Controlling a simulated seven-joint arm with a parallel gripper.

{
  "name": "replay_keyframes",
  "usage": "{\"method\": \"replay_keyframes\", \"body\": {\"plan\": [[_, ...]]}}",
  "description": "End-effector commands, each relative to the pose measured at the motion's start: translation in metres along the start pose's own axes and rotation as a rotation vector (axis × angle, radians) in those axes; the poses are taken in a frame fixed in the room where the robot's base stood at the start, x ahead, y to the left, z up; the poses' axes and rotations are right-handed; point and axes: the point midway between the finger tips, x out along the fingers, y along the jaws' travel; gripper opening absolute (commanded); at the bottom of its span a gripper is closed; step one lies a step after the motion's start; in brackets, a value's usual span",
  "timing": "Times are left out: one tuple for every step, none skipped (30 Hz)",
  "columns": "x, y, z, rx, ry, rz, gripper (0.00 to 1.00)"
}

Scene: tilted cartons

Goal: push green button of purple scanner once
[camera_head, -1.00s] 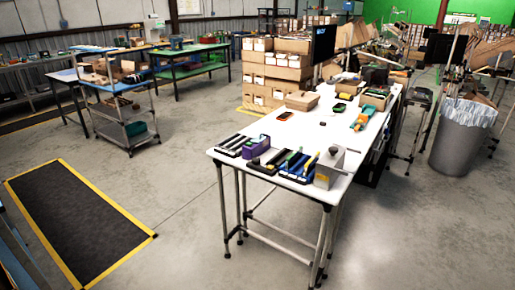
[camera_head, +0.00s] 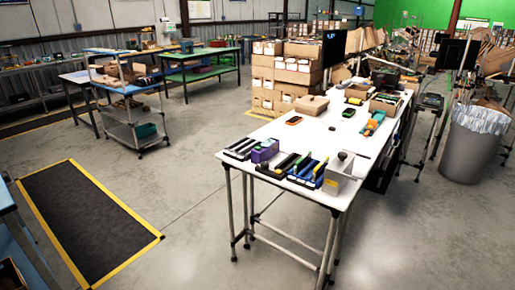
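A small purple block-like object (camera_head: 265,150) sits near the front left edge of the white table (camera_head: 330,137). It is the only purple thing I can make out. It is too small to tell whether it is the scanner, and no green button can be made out on it. My gripper is not in view.
Black, green, blue and yellow tools (camera_head: 298,168) lie right of the purple object, beside a grey metal box (camera_head: 339,172). Cartons (camera_head: 285,78) are stacked behind the table. A grey bin (camera_head: 472,143) stands right. The floor left of the table is clear around a black mat (camera_head: 88,210).

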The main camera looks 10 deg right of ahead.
Motion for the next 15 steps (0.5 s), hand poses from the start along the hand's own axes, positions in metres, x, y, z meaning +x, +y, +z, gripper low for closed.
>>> {"method": "replay_keyframes", "body": {"plan": [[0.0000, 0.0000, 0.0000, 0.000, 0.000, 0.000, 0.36], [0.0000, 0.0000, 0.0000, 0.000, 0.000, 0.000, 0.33], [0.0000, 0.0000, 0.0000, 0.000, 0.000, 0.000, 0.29], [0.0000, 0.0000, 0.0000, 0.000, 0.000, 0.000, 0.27], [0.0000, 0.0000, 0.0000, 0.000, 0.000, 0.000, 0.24], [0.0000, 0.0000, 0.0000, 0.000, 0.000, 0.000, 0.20], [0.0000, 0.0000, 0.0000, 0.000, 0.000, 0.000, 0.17], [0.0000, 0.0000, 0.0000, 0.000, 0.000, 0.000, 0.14], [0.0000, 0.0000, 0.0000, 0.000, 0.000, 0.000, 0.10], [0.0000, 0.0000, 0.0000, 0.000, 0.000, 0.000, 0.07], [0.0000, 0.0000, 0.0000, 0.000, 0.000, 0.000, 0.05], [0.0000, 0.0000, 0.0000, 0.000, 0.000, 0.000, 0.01], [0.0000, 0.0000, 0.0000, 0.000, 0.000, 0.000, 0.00], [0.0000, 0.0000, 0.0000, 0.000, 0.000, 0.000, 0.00], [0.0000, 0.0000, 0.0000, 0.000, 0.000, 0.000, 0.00]]}}
